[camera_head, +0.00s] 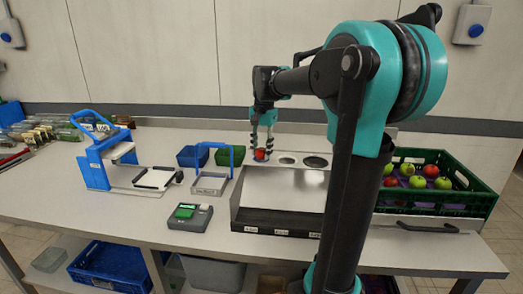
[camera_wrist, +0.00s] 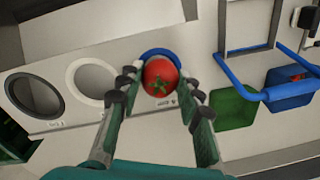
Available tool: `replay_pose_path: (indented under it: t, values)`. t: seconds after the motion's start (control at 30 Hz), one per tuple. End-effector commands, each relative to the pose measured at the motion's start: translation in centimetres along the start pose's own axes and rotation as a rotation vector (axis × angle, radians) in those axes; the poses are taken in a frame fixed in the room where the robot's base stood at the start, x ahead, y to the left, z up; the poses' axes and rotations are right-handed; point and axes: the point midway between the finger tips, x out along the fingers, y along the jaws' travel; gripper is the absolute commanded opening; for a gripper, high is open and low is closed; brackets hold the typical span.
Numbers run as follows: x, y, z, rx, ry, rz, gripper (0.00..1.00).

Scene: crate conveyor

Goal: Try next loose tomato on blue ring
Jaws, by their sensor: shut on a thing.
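A red tomato (camera_head: 260,155) with a green calyx sits between the fingers of my gripper (camera_head: 262,147). In the wrist view the tomato (camera_wrist: 160,76) lies between the two fingertips (camera_wrist: 160,84), which are shut on it. The blue ring (camera_wrist: 158,51) shows as an arc behind the tomato, which covers most of its opening. I cannot tell whether the tomato touches the ring or hangs above it. A white ring (camera_wrist: 72,80) and a dark ring (camera_wrist: 60,104) lie beside it on the same panel.
A green crate (camera_head: 471,202) at the right holds several red and green round items on purple trays. A blue bin (camera_head: 192,157) and a green bin (camera_head: 228,157) stand left of the gripper. A blue-framed device (camera_head: 95,165) and a grey box with a green display (camera_head: 190,217) stand further left.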

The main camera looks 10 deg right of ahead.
Motion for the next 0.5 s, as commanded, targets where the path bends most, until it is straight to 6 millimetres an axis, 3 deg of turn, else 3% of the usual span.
replay_pose_path:
  t: [0.2, 0.23, 0.4, 0.5]
  values:
    - [0.00, 0.00, 0.00, 0.000, 0.000, 0.000, 0.10]
    - [0.00, 0.00, 0.00, 0.000, 0.000, 0.000, 0.36]
    - [0.00, 0.00, 0.00, 0.000, 0.000, 0.000, 0.57]
    - [0.00, 0.00, 0.00, 0.000, 0.000, 0.000, 0.59]
